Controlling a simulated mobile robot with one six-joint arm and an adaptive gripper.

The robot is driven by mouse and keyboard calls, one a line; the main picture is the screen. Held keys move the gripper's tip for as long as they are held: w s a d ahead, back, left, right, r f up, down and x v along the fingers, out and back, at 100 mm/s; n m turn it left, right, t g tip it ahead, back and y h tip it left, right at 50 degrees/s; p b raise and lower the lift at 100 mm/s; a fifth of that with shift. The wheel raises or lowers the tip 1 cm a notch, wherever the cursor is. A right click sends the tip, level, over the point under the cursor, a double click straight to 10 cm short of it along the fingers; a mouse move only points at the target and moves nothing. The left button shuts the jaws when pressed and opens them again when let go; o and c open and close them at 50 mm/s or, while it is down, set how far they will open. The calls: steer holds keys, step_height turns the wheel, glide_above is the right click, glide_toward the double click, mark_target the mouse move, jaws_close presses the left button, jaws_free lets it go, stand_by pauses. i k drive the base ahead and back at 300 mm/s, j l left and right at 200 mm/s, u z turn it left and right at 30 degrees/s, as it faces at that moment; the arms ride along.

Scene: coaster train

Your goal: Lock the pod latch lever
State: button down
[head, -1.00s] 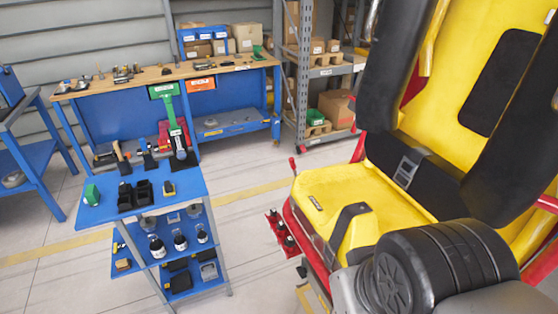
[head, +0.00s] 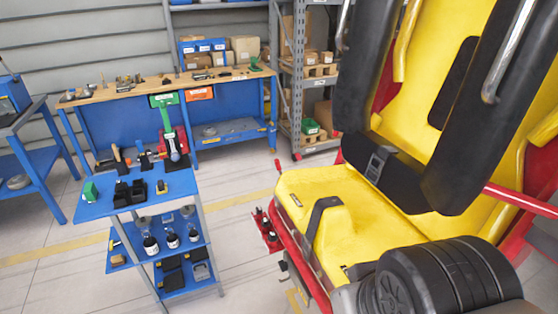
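A small lever with a red knob (head: 278,164) stands up at the back left corner of the yellow seat (head: 318,190). I cannot tell whether this is the pod latch lever or whether it is locked. Black over-shoulder pads (head: 482,130) with chrome handles (head: 507,50) hang in front of the yellow backrest. A dark strap with a buckle (head: 377,162) lies between the pads, above the seat.
A blue cart (head: 140,198) with tools and bottles stands left of the seat. A workbench (head: 165,86) and shelving (head: 287,80) stand behind. A red bracket (head: 266,232) juts from the seat's left side. A black ribbed cylinder (head: 450,275) fills the lower right. Floor between is clear.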

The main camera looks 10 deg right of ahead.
mark_target(278, 166)
steer(key=i+j, duration=0.15)
steer(key=i, duration=0.25)
steer(key=i+j+u, duration=0.15)
steer(key=i, duration=0.2)
steer(key=i+j, duration=0.15)
steer(key=i, duration=0.25)
steer(key=j+u, duration=0.05)
